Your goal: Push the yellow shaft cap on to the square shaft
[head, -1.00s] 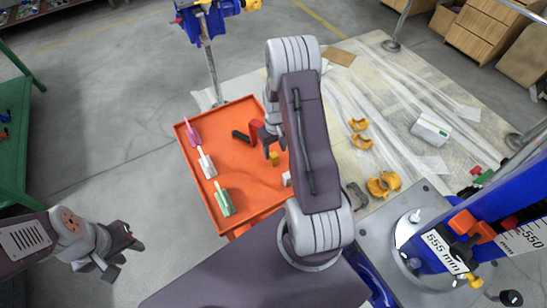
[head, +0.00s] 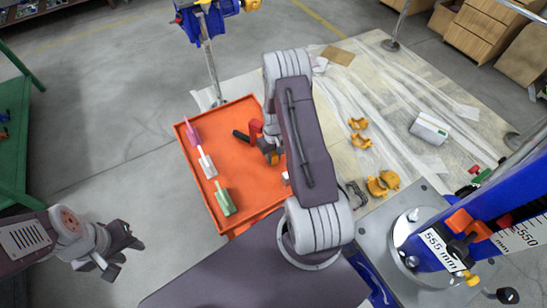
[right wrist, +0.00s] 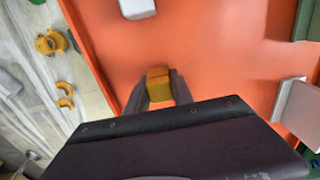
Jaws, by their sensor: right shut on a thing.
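The yellow shaft cap (right wrist: 159,82) is between the two fingers of my right gripper (right wrist: 160,88), low over the orange tray's floor; I cannot tell whether it still touches it. In the head view my right gripper (head: 271,154) partly hides the cap. My left gripper (head: 124,258) is open and empty, left of the tray over bare floor.
The orange tray (head: 226,152) also holds pink (head: 193,134), white (head: 207,164) and green (head: 225,200) tools, a red and black tool (head: 255,130) and a white block (head: 286,177). Yellow curved parts (head: 382,184) lie on the sheeted floor right of my arm.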

